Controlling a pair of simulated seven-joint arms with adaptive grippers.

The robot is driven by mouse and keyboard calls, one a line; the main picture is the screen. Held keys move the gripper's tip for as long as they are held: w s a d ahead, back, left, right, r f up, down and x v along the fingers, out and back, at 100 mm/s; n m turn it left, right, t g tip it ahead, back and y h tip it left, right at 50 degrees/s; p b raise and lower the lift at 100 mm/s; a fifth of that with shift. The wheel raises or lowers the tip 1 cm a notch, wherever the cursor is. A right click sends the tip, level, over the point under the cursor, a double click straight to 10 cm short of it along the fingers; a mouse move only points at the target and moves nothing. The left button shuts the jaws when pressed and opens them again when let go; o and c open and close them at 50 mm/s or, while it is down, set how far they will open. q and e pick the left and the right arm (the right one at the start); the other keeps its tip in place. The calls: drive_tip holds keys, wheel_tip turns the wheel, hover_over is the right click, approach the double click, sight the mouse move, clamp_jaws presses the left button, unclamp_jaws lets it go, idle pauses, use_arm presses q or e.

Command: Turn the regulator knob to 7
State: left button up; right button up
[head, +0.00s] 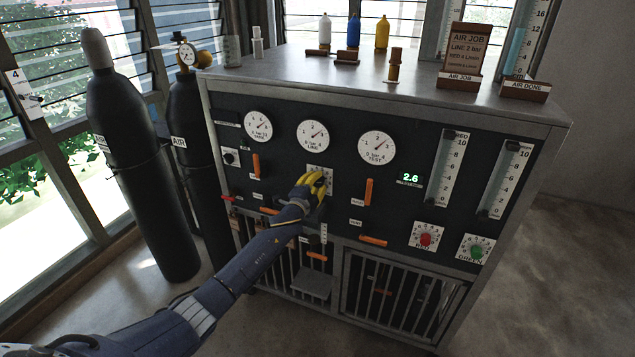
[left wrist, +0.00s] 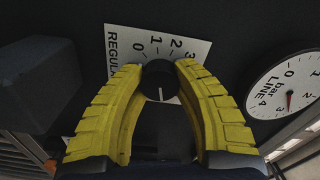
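The regulator knob (left wrist: 158,80) is black and round, on a white plate (left wrist: 117,72) lettered REGUL… with 0, 1, 2 and 3 visible in the left wrist view. A white mark on the knob points down in that view, away from those numbers; the number it faces is hidden. My left gripper (left wrist: 158,72) has its yellow fingers on either side of the knob, closed against it. In the head view my left gripper (head: 312,186) covers the knob and most of the plate (head: 322,172). My right gripper is out of view.
The LINE gauge (head: 313,135) is above the plate, between two other gauges. A green display (head: 410,180) reads 2.6. Orange levers (head: 369,192) stick out near my gripper. Black cylinders (head: 140,170) stand left of the cabinet. Bottles and signs stand on the cabinet top (head: 330,80).

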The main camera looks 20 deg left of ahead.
use_arm(q)
drive_tip(key=o, duration=0.5)
drive_tip(key=shift+c, duration=0.2)
drive_tip(key=s, duration=0.7)
drive_tip(key=s, duration=1.2)
drive_tip(key=shift+a, duration=0.15)
